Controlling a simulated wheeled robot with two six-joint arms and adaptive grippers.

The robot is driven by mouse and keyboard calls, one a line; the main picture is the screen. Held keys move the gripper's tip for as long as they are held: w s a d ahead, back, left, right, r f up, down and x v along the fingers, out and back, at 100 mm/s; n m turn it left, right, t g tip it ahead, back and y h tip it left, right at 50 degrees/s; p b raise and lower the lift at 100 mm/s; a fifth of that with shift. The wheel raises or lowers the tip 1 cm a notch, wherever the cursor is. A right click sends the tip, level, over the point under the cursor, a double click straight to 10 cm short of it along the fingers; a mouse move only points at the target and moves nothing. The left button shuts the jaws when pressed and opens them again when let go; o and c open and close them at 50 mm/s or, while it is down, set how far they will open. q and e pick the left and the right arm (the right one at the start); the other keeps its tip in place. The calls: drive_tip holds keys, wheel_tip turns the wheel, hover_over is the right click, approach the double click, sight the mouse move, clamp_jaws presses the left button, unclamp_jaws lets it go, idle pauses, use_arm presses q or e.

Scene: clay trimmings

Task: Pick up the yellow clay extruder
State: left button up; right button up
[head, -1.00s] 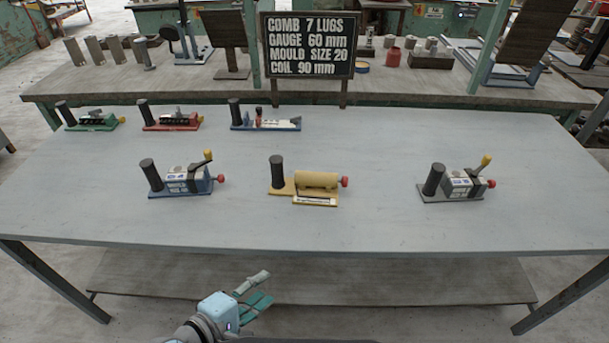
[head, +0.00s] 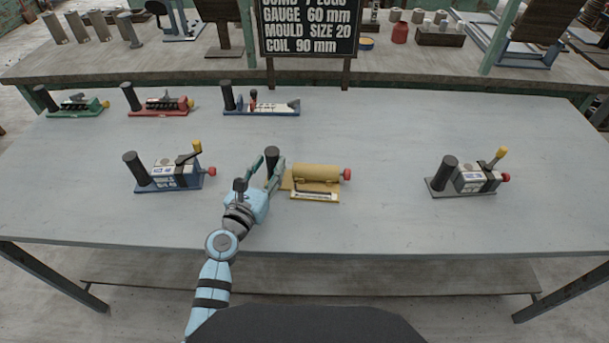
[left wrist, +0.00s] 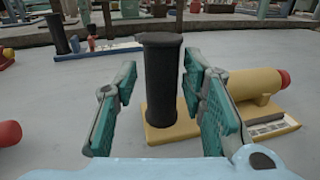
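The yellow clay extruder (head: 316,174) lies on the grey table, with a yellow barrel, a red knob at its right end and an upright black handle (head: 271,157) at its left. In the left wrist view the black handle (left wrist: 161,85) stands upright between the two teal finger pads, and the yellow barrel (left wrist: 250,84) is to the right. My left gripper (head: 268,173) is open around the handle, and gaps show between the handle and both pads (left wrist: 164,110). My right gripper is not in view.
A blue tool (head: 170,172) stands left of the extruder and a grey tool (head: 466,177) stands to the right. Green (head: 73,103), red (head: 158,104) and blue-white (head: 262,104) tools line the back. A black sign (head: 309,27) stands behind. The grey table (head: 380,220) is clear in front.

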sight(272, 150)
use_arm(q)
drive_tip(key=x, duration=0.3)
drive_tip(key=shift+d+b, duration=0.1)
drive_tip(key=shift+b, duration=0.25)
clamp_jaws()
drive_tip(key=shift+r, duration=0.1)
wheel_tip(272, 150, up, 20)
drive_tip(key=p, duration=1.6)
wheel_tip(272, 150, down, 16)
drive_tip(key=b, duration=1.3)
drive_tip(key=shift+f+b, duration=0.25)
drive_tip(key=shift+b, duration=0.15)
drive_tip(key=shift+f, duration=0.1)
